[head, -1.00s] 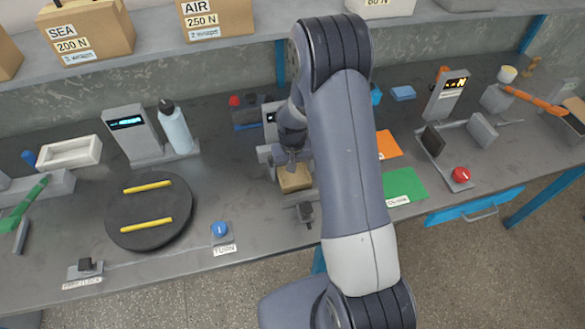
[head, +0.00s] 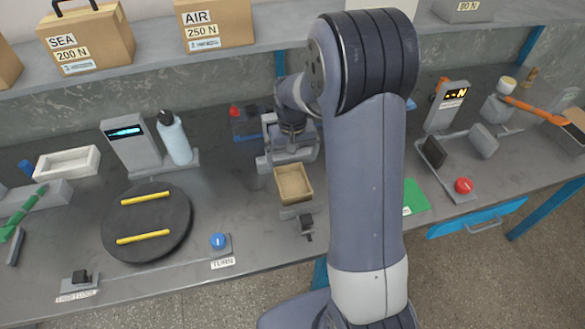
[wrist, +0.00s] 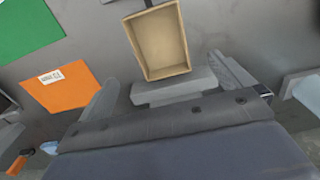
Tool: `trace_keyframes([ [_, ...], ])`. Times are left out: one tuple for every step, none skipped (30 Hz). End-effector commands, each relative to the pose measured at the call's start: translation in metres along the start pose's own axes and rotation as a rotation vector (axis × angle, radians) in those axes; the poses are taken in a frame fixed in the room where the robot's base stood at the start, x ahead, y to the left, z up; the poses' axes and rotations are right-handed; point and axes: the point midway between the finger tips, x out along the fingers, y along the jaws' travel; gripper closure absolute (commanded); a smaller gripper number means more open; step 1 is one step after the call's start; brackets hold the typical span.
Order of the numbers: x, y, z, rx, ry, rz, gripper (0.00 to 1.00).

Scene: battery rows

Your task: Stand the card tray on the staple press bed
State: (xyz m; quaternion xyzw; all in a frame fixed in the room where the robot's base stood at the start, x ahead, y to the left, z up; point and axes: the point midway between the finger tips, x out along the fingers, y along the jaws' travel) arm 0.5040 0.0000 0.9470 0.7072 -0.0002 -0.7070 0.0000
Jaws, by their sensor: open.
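The card tray (head: 293,183) is a tan, open, empty box. It sits level on the grey staple press bed (head: 296,211), with a small dark block in front. In the wrist view the tray (wrist: 160,42) shows its open inside, with a grey plate along its lower edge. My gripper (head: 287,158) is open and empty just behind the tray, apart from it. In the wrist view my gripper (wrist: 165,86) has its fingers spread wide on either side of the grey plate. The upper press is mostly hidden behind my arm.
A round turntable (head: 147,222) with yellow bars and a blue TURN button (head: 218,241) are to the left. A bottle (head: 173,137) stands behind. A green sheet (head: 414,197) and a red button (head: 464,185) are to the right. An orange sheet (wrist: 62,87) shows in the wrist view.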

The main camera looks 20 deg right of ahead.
Motion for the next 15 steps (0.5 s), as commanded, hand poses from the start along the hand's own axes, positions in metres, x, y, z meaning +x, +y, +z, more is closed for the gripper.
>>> trace_keyframes([
  [-0.005, 0.0, -0.001, 0.0, 0.003, 0.0, 0.0],
  [-0.008, 0.0, 0.0, 0.0, 0.003, 0.0, 0.0],
  [-0.01, 0.0, 0.0, 0.0, 0.001, 0.0, 0.0],
  [-0.009, 0.0, 0.0, 0.0, 0.0, 0.0, 0.0],
  [-0.006, 0.001, 0.0, 0.0, -0.001, 0.0, 0.0],
  [0.0, 0.001, -0.001, 0.0, -0.002, 0.0, 0.0],
  [0.004, 0.001, -0.002, 0.0, -0.003, 0.0, 0.0],
  [0.007, 0.002, -0.002, 0.0, -0.002, 0.0, 0.0],
  [0.008, 0.002, -0.002, 0.0, -0.002, 0.0, 0.0],
  [0.009, 0.002, -0.002, 0.0, -0.002, 0.0, 0.0],
  [0.012, 0.002, -0.002, 0.0, -0.004, 0.0, 0.0],
  [0.018, 0.002, -0.002, 0.0, -0.005, 0.0, 0.0],
  [0.023, 0.002, -0.002, 0.0, -0.005, 0.0, 0.0],
  [0.028, 0.002, -0.001, 0.0, -0.006, 0.0, 0.0],
  [0.035, 0.002, -0.001, 0.0, -0.005, 0.0, 0.0],
])
